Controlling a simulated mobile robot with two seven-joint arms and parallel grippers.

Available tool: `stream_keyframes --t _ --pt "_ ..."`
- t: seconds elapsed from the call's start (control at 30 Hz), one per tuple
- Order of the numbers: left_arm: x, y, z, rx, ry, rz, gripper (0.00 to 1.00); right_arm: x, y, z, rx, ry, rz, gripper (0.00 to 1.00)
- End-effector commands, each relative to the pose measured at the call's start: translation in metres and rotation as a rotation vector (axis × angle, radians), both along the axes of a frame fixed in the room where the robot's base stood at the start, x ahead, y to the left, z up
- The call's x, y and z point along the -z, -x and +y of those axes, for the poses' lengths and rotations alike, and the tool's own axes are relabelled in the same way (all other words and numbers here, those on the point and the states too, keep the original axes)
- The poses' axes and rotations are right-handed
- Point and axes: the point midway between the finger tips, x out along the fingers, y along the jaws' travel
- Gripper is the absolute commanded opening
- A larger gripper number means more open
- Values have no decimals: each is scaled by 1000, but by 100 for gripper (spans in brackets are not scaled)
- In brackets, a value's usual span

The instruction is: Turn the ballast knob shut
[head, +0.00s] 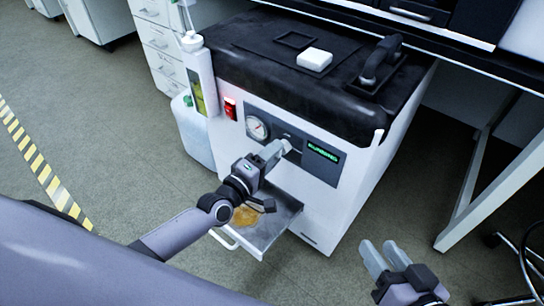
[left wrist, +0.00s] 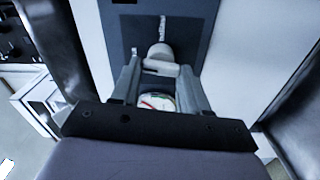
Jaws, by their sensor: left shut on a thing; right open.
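The ballast knob (left wrist: 159,56) is a pale grey knob on the dark front panel of a white pump unit (head: 335,205). In the head view the knob (head: 287,145) shows just past my left fingertips, right of the gauge. My left gripper (head: 277,150) is shut on the knob, with a finger on each side of it in the left wrist view (left wrist: 158,70). The fingers partly hide it. My right gripper (head: 384,257) is open and empty at the lower right, apart from the unit.
A round gauge (head: 257,127), red switch (head: 230,108) and green-lit display (head: 323,149) are on the unit's front. A pulled-out tray (head: 277,223) with a brown stain is below my left gripper. A table leg (head: 474,190) stands at right.

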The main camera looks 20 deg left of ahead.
Motion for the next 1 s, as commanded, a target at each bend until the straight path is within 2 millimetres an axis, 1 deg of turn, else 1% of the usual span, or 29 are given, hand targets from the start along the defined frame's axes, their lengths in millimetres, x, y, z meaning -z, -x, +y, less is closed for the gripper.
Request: stream_keyframes --t 0.03,0.3,0.87,0.9,0.97,1.0 --pt "3 1 0 2 25 13 14 1 0 1 -3 -8 0 43" --pt "3 1 0 1 121 48 14 1 1 6 -12 -31 3 43" --pt "2 1 0 1 152 59 14 0 -1 8 -13 -39 2 43" --pt "2 1 0 1 152 59 51 0 -1 8 -12 -38 2 43" --pt "2 1 0 1 152 59 70 1 -1 7 -12 -38 2 43" --pt "2 1 0 1 151 58 70 1 -1 7 -11 -37 3 43"
